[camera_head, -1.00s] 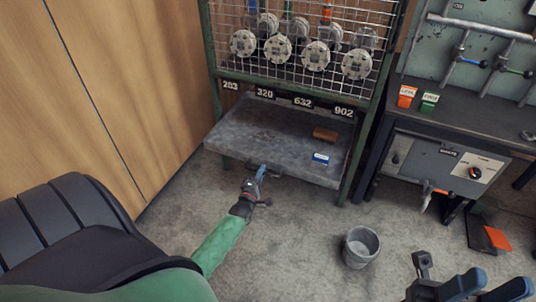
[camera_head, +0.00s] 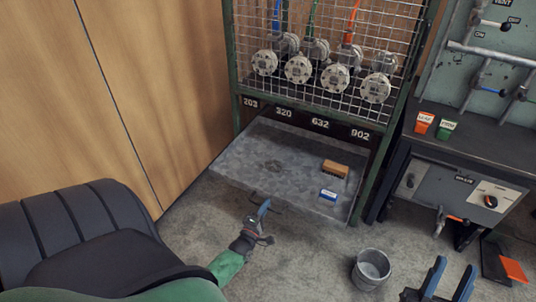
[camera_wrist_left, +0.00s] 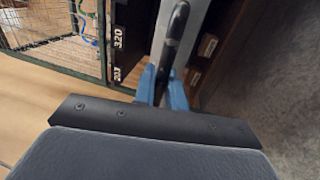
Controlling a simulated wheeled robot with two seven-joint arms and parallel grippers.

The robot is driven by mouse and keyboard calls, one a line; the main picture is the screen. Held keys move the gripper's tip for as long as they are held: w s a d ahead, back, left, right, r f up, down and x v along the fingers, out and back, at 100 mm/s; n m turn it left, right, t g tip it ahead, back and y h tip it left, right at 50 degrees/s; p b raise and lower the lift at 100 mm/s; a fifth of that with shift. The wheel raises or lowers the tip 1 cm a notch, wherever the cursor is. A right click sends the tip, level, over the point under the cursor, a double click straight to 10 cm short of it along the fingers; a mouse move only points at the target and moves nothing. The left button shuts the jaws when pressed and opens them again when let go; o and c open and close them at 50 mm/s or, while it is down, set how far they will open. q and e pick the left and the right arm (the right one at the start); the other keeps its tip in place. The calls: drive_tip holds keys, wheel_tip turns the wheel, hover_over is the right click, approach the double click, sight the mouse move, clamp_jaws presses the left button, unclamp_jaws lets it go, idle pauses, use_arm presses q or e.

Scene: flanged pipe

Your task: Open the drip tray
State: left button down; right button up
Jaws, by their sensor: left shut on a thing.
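The drip tray (camera_head: 245,160) is a grey metal drawer under the wire-front cabinet, partly pulled out toward me. My left gripper (camera_head: 263,208) is at the middle of its front edge, shut on the dark bar handle. In the left wrist view, the handle (camera_wrist_left: 175,22) runs between the blue fingers (camera_wrist_left: 162,88), beside the pale tray front (camera_wrist_left: 198,25). A brown box (camera_head: 335,168) and a small blue-and-white box (camera_head: 328,195) are at the tray's right side. My right gripper (camera_head: 454,270) is at the lower right, open and empty, its blue fingers apart.
A metal bucket (camera_head: 371,268) stands on the floor right of the tray. A dark bench (camera_head: 480,135) with an orange and a green tag is at the right. A wooden wall panel (camera_head: 130,90) is close on the left.

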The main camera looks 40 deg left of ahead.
use_arm(q)
drive_tip(key=shift+s+d, duration=0.15)
drive_tip(key=shift+s, duration=0.5)
use_arm(e)
drive_tip(key=shift+g+h, duration=0.3)
drive_tip(key=shift+g, duration=0.6)
drive_tip(key=shift+w+a+f, duration=0.15)
drive_tip(key=shift+w+f, duration=0.2)
drive_tip(key=shift+f, duration=0.3)
drive_tip(key=shift+w+a+f, duration=0.1)
drive_tip(key=shift+w+f, duration=0.3)
drive_tip(key=shift+f, duration=0.2)
drive_tip(key=shift+w+a+f, duration=0.15)
drive_tip(key=shift+w+f, duration=0.2)
drive_tip(key=shift+f, duration=0.3)
use_arm(q)
drive_tip(key=c, duration=1.6)
unclamp_jaws()
drive_tip(key=shift+o, duration=0.2)
